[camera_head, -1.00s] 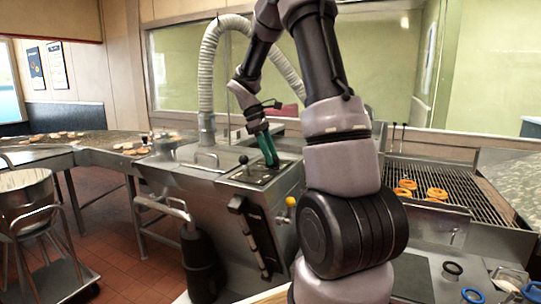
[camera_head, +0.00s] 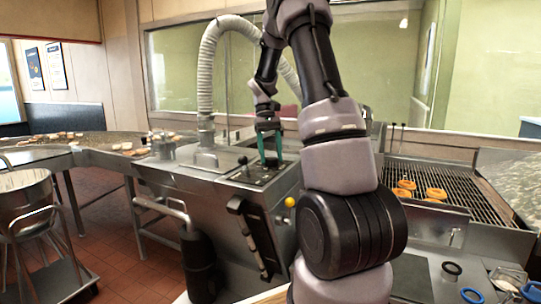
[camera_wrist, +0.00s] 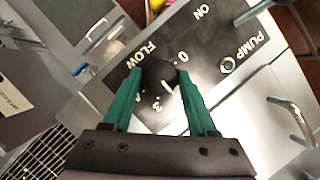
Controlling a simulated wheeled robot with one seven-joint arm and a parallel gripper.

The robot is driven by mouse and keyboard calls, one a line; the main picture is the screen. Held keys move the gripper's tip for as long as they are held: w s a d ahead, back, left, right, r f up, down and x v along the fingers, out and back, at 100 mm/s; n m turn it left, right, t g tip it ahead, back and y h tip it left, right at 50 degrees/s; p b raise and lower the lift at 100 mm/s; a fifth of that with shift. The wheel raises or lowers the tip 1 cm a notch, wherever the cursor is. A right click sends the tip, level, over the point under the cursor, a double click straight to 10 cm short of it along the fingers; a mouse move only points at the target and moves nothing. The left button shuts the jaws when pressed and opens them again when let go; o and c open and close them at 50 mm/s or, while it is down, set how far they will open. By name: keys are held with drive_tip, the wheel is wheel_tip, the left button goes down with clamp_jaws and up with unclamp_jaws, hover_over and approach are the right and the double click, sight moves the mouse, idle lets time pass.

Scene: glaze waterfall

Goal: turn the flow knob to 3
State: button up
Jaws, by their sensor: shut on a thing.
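The flow knob (camera_wrist: 158,74) is a round black knob on the dark control panel (camera_wrist: 215,40), below the word FLOW in the wrist view. Its white pointer line aims to the lower right, between the printed 0 at upper right and the 3 below the knob. Marks between these are hidden by the right finger. My gripper (camera_wrist: 158,76) is shut on the knob, with one green finger on each side. In the head view my gripper (camera_head: 270,163) reaches down onto the panel top of the steel machine; the knob is too small to make out there.
A pump lever (camera_wrist: 255,12) stands by the PUMP and ON labels, with a second lever-like handle (camera_wrist: 290,120) nearby. A white hose (camera_head: 207,75) rises behind the panel. A grill with orange rings (camera_head: 435,193) is at right. A yellow ball (camera_head: 290,201) sticks out front.

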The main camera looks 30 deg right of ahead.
drive_tip(key=m, duration=0.2)
drive_tip(key=m+y, duration=0.1)
drive_tip(key=m, duration=0.1)
drive_tip(key=shift+d+m+t+y, duration=0.15)
drive_tip(key=shift+m+t+y, duration=0.15)
drive_tip(key=shift+t, duration=0.1)
drive_tip(key=shift+s+d+m+t+y, duration=0.1)
drive_tip(key=shift+m+t+y, duration=0.45)
drive_tip(key=shift+m, duration=1.35)
drive_tip(key=o, duration=1.4)
drive_tip(key=shift+c, duration=0.2)
drive_tip(key=v, duration=1)
drive_tip(key=shift+d+r, duration=0.25)
drive_tip(key=shift+r, duration=0.05)
